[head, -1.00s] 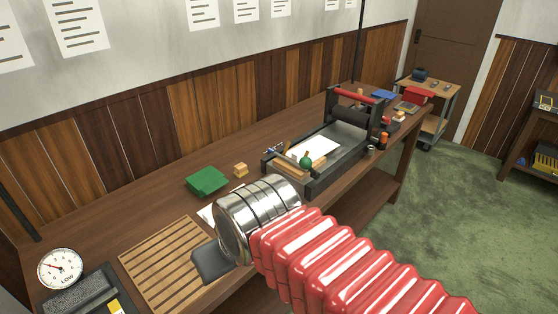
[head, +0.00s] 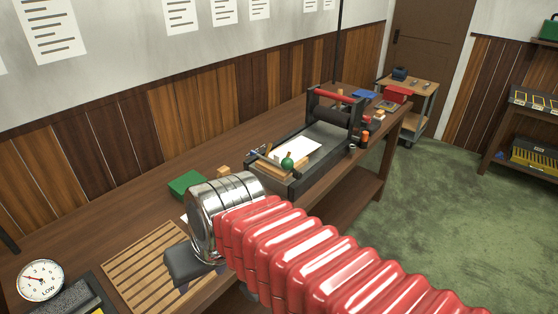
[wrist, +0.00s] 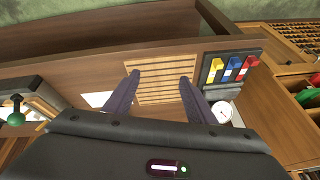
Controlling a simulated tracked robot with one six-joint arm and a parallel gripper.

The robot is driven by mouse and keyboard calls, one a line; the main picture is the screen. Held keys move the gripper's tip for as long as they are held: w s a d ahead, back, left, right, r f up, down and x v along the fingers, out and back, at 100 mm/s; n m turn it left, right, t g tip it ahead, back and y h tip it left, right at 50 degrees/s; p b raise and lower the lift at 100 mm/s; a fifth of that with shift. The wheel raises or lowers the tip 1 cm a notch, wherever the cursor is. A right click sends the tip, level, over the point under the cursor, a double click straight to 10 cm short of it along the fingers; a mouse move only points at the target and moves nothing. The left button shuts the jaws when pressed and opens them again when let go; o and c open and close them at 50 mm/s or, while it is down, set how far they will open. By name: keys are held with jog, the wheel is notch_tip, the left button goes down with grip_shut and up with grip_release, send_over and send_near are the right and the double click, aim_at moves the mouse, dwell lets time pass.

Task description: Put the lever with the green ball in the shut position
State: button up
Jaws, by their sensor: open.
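The green ball (head: 287,163) of the lever stands at the near left end of the press bed, close to a wooden block and the white paper. It also shows at the left edge of the wrist view (wrist: 16,103). The lever's arm is mostly hidden or too small for its position to be clear. My gripper (wrist: 160,76) is open and empty, its two dark fingers spread above the bench and pointing toward the slatted wooden board. In the head view it is left of and nearer than the green ball, well apart from it, and partly hidden by my arm.
The press (head: 330,135) has a dark roller and a red bar. A green box (head: 187,185) and a small wooden block (head: 223,170) lie on the bench (head: 120,232). A slatted board (head: 150,262) and a dial gauge (head: 40,281) are at the near left.

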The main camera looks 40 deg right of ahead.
jog(key=w+d+f+m+t+y, duration=0.2)
jog(key=w+d+m+y, duration=0.3)
jog(key=m, duration=0.5)
jog(key=w+d+f+m+t+y, duration=0.1)
jog(key=w+d+m+t+y, duration=0.2)
jog(key=w+d+m, duration=0.5)
jog(key=s+d+m+t+h, duration=0.2)
jog(key=d+m, duration=0.3)
jog(key=d, duration=0.4)
jog(key=s+d+f+m+t+h, duration=0.1)
jog(key=d+m+t+h, duration=0.2)
jog(key=d+m, duration=0.3)
jog(key=s+d+f+m+t+h, duration=0.1)
jog(key=d+m+h, duration=0.4)
jog(key=d, duration=0.7)
jog(key=shift+s+d+f+m+t, duration=0.2)
jog(key=shift+s+d+m+t, duration=0.15)
jog(key=shift+s+t, duration=0.6)
jog(key=shift+w+a, duration=0.1)
jog(key=shift+w, duration=0.15)
jog(key=w+d, duration=0.1)
jog(key=w, duration=1.2)
jog(key=shift+w, duration=0.35)
jog(key=shift+c, duration=0.4)
